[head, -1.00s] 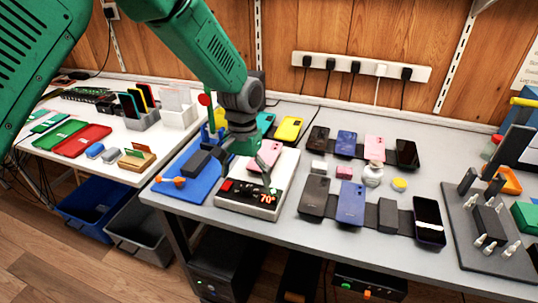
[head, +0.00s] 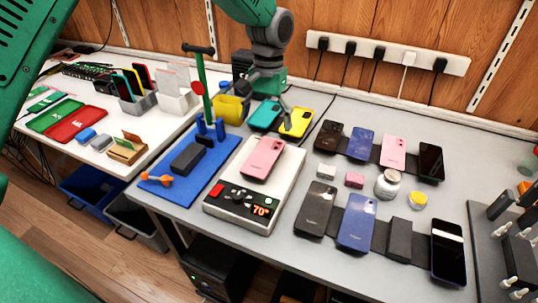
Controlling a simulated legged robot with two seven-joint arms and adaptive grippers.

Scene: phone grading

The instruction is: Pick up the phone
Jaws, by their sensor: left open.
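A pink phone (head: 263,158) lies back up on the white heating plate (head: 285,190), whose red display reads 70°. My left gripper (head: 267,114) is open and empty, behind the pink phone and above the back of the table. A teal phone (head: 264,116) and a yellow phone (head: 296,122) lie close below its fingers. One finger overlaps the yellow phone in the picture; I cannot tell whether it touches. My right gripper is not in view.
A blue mat (head: 178,196) with a green-handled press stands left of the plate. A dark tool rack (head: 490,245) stands at the right edge.

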